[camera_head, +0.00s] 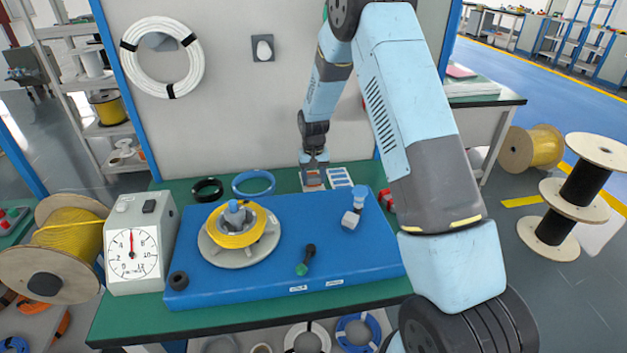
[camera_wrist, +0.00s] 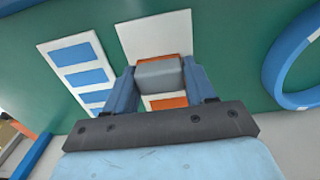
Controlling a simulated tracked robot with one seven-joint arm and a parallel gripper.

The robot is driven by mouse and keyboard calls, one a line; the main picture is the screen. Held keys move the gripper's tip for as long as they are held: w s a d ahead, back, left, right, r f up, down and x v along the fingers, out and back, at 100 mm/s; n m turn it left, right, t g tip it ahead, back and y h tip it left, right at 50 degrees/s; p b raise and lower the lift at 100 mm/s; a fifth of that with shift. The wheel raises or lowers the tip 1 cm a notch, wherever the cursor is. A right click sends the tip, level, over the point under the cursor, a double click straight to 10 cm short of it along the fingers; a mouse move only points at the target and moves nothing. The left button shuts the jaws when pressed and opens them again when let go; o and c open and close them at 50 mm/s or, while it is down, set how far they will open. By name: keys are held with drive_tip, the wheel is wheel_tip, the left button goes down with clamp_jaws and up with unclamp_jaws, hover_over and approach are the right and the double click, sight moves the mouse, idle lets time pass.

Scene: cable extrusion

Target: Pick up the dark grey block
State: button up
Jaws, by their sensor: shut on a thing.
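The dark grey block (camera_wrist: 160,74) sits between the two blue fingers of my gripper (camera_wrist: 160,82) in the wrist view. The fingers are shut on its sides. Behind it is a white card with orange patches (camera_wrist: 150,30) on the green table. I cannot tell whether the block touches the card or is just above it. In the head view my gripper (camera_head: 314,174) points down at the back of the table, behind the blue platform. The block cannot be made out clearly there.
A white card with blue patches (camera_wrist: 80,67) lies beside the orange one. A blue cable coil (camera_head: 253,184) lies to the left on the green table (camera_head: 135,320). The blue platform (camera_head: 330,235) carries a yellow cable spool (camera_head: 233,238) and small fittings. A panel stands close behind.

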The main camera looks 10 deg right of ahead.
sight(314, 177)
drive_tip(key=r, duration=0.3)
drive_tip(key=shift+s+r, duration=0.3)
drive_tip(key=shift+r, duration=0.1)
drive_tip(key=s+d+r, duration=0.2)
drive_tip(key=s+r, duration=0.7)
drive_tip(key=s, duration=0.4)
drive_tip(key=shift+s, duration=0.15)
drive_tip(key=o, duration=0.6)
drive_tip(key=c, duration=0.5)
drive_tip(key=shift+o, duration=0.2)
